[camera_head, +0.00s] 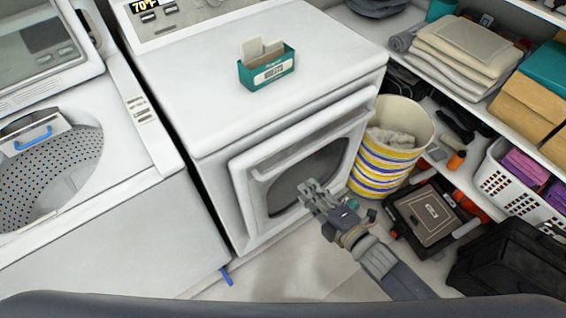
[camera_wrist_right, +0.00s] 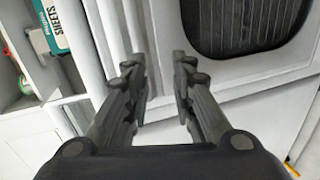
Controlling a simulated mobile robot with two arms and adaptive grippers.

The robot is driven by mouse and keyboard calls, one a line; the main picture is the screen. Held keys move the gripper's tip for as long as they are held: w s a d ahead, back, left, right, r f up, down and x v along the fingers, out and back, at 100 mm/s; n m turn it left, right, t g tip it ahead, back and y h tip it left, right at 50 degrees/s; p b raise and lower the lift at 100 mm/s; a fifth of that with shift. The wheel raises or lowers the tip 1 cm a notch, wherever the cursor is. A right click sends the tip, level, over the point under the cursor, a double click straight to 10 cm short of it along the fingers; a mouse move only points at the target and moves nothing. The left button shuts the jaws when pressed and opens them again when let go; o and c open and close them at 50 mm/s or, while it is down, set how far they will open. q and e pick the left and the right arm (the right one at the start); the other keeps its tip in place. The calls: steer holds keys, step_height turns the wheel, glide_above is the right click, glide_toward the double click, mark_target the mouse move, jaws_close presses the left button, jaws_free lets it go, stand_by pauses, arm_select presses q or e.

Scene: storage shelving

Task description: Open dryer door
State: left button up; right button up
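The white dryer (camera_head: 270,100) stands in the middle of the head view. Its front door (camera_head: 245,195) has a pale frame and a dark rounded window (camera_head: 305,180). I cannot tell whether the door is fully closed. My right gripper (camera_head: 315,190) is in front of the door, over the lower right of the window. In the right wrist view my right gripper (camera_wrist_right: 155,65) has its two fingers apart, with white panel showing between them. The dark window (camera_wrist_right: 245,22) is at the upper right there. Contact with the door is unclear. My left gripper is out of view.
A teal box of sheets (camera_head: 267,72) stands on the dryer top. A striped basket (camera_head: 390,150) is close right of the door. A toolbox (camera_head: 430,212) and black bag (camera_head: 510,260) lie further right. A washer (camera_head: 110,210) is left.

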mark_target(283, 165)
steer(key=shift+n+y, duration=0.4)
steer(key=shift+n, duration=0.1)
steer(key=w+a, duration=0.5)
steer(key=w+a+p, duration=0.1)
steer(key=w+a, duration=0.1)
steer(key=w, duration=0.1)
steer(key=shift+w+a+r, duration=0.15)
steer(key=shift+a+r, duration=0.05)
steer(key=shift+r, duration=0.05)
jaws_close()
